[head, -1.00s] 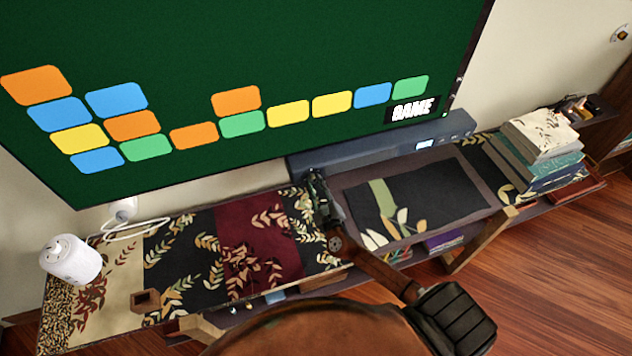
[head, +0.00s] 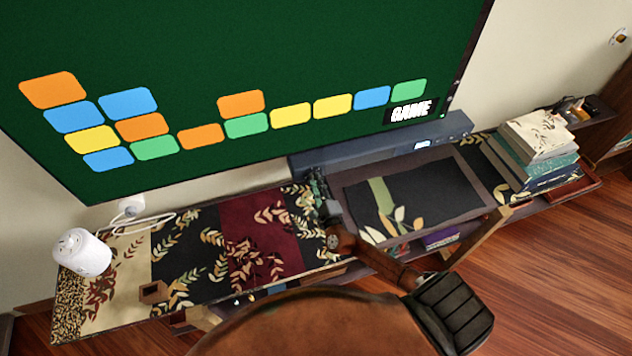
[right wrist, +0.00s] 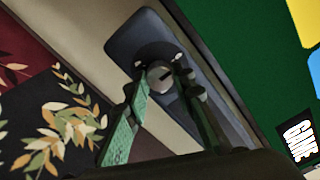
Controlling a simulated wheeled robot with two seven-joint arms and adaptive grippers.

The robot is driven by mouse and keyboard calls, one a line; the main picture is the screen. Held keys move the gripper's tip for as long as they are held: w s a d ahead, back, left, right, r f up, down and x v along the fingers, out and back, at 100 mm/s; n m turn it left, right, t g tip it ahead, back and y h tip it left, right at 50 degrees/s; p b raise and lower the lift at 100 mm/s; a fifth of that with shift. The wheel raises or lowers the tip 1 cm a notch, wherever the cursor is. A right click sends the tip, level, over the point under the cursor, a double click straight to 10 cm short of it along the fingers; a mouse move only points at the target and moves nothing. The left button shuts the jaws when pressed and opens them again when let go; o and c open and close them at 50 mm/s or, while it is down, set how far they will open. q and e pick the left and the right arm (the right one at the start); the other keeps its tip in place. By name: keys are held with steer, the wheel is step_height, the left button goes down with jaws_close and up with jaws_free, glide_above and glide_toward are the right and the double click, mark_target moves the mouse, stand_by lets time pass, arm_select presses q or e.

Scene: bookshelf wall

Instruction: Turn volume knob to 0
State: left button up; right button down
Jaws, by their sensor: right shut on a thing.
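A long dark blue-grey soundbar (head: 375,150) lies on the shelf under the screen, with a small lit display near its right part. In the right wrist view, its end (right wrist: 130,40) carries a round grey volume knob (right wrist: 160,77) with a dark mark on its face. My right gripper (head: 314,180) is at the soundbar's left end. In the right wrist view its two green-grey fingers (right wrist: 159,80) are closed on either side of the knob and hold it. The knob is hidden in the head view, and I cannot read its setting. My left gripper is not in view.
A large green screen (head: 250,60) stands just behind the soundbar. The low shelf has leaf-patterned cloth (head: 255,240), a white cylindrical device (head: 82,254) at left and a stack of books (head: 535,155) at right. A small brown box (head: 153,292) sits near the front edge.

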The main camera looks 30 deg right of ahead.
steer(key=shift+f, duration=0.1)
steer(key=c, duration=1.6)
jaws_free()
steer(key=v, duration=1.2)
